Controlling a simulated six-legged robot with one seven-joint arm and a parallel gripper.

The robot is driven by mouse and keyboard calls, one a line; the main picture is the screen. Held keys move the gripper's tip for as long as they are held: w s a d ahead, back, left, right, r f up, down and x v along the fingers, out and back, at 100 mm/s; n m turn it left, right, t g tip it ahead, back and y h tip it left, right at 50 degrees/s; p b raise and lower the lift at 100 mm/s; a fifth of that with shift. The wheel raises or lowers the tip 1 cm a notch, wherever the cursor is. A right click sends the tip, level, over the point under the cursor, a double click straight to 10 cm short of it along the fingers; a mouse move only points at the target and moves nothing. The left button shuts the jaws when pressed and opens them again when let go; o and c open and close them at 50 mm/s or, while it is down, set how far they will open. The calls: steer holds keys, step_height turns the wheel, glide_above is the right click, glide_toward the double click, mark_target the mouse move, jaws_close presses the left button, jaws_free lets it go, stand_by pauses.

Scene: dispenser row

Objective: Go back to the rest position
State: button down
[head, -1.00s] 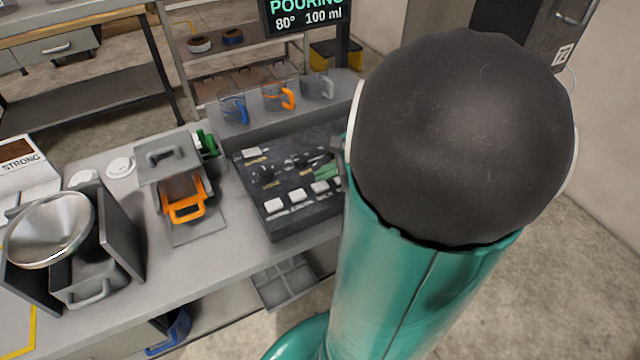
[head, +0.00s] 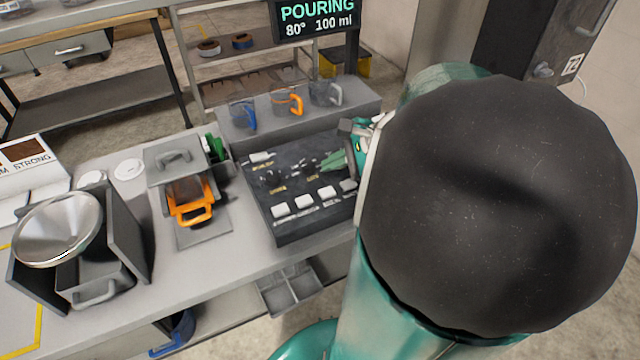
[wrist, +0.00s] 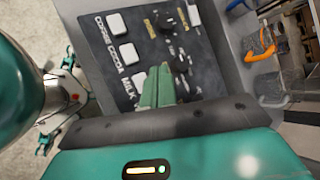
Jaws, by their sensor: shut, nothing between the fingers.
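My gripper (head: 338,162) shows in the head view over the right side of the dark control panel (head: 285,228). Its green fingers are together and empty. In the wrist view the shut gripper (wrist: 157,90) points over the panel (wrist: 105,65), beside white buttons lettered coffee, cocoa and milk. I cannot tell how high the fingertips are above the panel. My arm's large dark joint fills the right of the head view and hides what is behind it.
Blue-, orange- and grey-handled cups stand on a ledge behind the panel, the orange-handled cup (head: 288,102) in the middle. A screen (head: 317,22) reads pouring, 80°, 100 ml. Left are an orange-handled container (head: 188,198) and a metal funnel (head: 58,228). Grey floor (head: 590,315) shows at right.

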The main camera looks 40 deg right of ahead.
stand_by(0.4)
steer(key=s+a+r+n+g+h, duration=0.1)
steer(key=a+r+n+h, duration=0.1)
steer(key=a+n, duration=0.9)
steer(key=s+a+r+n+g+h, duration=0.1)
steer(key=s+a+r+n, duration=0.1)
steer(key=a+n, duration=0.9)
steer(key=shift+s+a+r+g+h, duration=0.3)
steer(key=shift+a+r+g+h, duration=0.1)
steer(key=shift+a+r, duration=0.45)
steer(key=shift+d, duration=0.3)
